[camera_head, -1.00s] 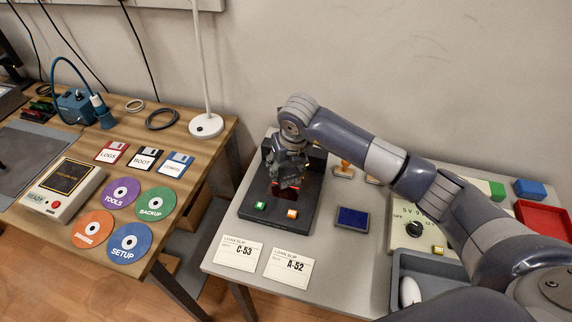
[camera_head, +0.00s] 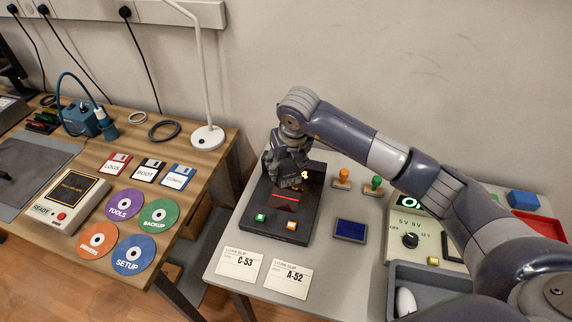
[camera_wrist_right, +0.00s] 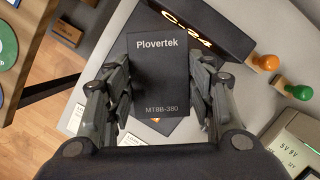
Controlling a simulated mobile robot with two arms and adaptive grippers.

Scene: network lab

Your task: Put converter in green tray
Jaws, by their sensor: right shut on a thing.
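The converter is a flat black box (camera_wrist_right: 158,85) lettered "Plovertek MT9B-380" in the right wrist view. My right gripper (camera_wrist_right: 158,100) has its fingers on both sides of it and is shut on it. In the head view my right gripper (camera_head: 287,180) is over the black scanner-like stand (camera_head: 258,220), and the converter is hard to make out there. A red line glows on the stand below the gripper. The stand's display (camera_wrist_right: 190,22) reads "C-24" in the wrist view. My left gripper is not in view.
Loan slips C-53 (camera_head: 238,263) and A-52 (camera_head: 288,279) lie in front of the stand. A blue pad (camera_head: 350,230) and two stamps (camera_head: 342,179) stand to its right. A grey tray (camera_head: 440,279) and part of a red tray (camera_head: 540,223) lie farther right.

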